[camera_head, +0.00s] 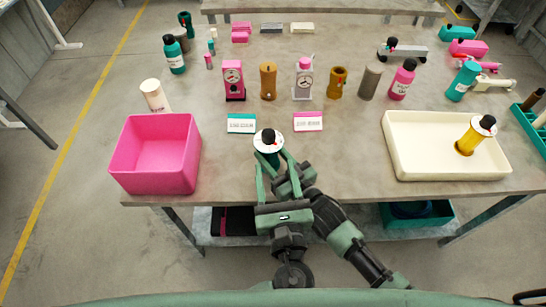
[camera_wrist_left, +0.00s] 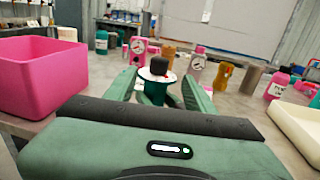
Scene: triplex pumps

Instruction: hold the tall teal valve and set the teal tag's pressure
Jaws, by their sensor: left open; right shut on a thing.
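The tall teal valve (camera_head: 268,158) stands upright near the table's front edge, with a white dial disc and a black knob on top. It also shows in the left wrist view (camera_wrist_left: 155,92). My left gripper (camera_head: 272,172) is open, its fingers on either side of the valve below the dial, with no clear grip. My right gripper (camera_head: 287,178) comes in from the right, low at the valve, and is shut on it; its fingertips are mostly hidden. The teal tag (camera_head: 242,123) lies behind the valve, its print too small to read. The dial's reading is unclear.
A pink bin (camera_head: 155,153) stands to the left. A pink tag (camera_head: 308,121) lies behind the valve. Pumps and bottles stand farther back. The table between valve and tray is clear.

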